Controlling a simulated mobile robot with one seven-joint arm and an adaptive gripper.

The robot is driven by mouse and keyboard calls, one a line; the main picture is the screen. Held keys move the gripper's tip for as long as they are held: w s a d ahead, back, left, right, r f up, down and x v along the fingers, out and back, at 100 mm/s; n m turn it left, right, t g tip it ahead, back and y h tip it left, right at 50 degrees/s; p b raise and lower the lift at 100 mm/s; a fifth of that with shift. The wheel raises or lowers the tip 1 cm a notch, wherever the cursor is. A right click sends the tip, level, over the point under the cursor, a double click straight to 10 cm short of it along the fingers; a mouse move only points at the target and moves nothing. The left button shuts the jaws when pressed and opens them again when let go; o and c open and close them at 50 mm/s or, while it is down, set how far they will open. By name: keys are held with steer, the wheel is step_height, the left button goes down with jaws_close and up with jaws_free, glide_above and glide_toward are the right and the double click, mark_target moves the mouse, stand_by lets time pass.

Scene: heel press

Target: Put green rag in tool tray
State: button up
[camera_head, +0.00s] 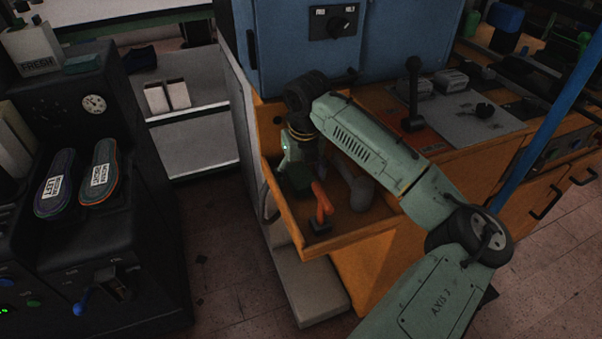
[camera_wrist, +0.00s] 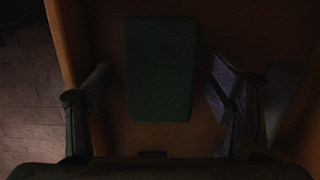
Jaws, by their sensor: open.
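A dark green flat rectangle, which looks like the folded green rag (camera_wrist: 160,60), lies on the floor of an open orange drawer (camera_head: 350,246). My gripper (camera_wrist: 160,92) is open, with one finger on each side of the rag and gaps between. In the head view my wrist reaches down into the drawer, and the fingers and rag are hard to make out there. A purple patterned piece (camera_wrist: 222,85) shows beside the right finger. I cannot tell for sure which thing is the tool tray; a grey plate (camera_head: 465,112) with levers lies on the orange counter.
An orange-red handled tool (camera_head: 322,205) and a grey rounded thing (camera_head: 362,192) lie in the drawer near my gripper. The drawer walls are close around. A black machine (camera_head: 140,170) with two insoles stands at left, with a small green block (camera_head: 83,64) on top.

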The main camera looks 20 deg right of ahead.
mark_target(303, 179)
step_height(303, 179, up, 12)
steer(key=s+b, duration=0.1)
steer(key=shift+s, duration=0.25)
steer(key=shift+r, duration=0.1)
stand_by(0.4)
